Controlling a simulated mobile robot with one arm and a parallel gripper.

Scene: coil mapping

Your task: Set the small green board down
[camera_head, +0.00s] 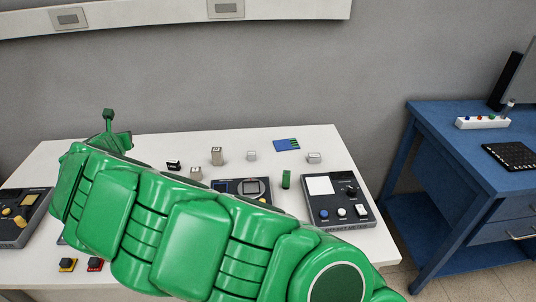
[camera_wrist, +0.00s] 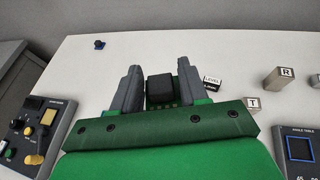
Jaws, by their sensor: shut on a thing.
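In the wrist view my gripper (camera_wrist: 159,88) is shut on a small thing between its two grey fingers. Its upper part is a black block (camera_wrist: 160,87), and a strip of the small green board (camera_wrist: 165,104) shows below it. The lower part is hidden by my green wrist. The white table (camera_wrist: 215,55) lies beneath and beyond the fingers; I cannot tell whether the board touches it. In the head view my green arm covers the gripper and the board.
A LEVEL block (camera_wrist: 211,83), a T block (camera_wrist: 253,103) and an R block (camera_wrist: 279,79) stand right of the gripper. A control panel (camera_wrist: 38,122) lies left. A small green block (camera_head: 286,180) and a blue card (camera_head: 287,144) are farther right. The table beyond the fingers is mostly clear.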

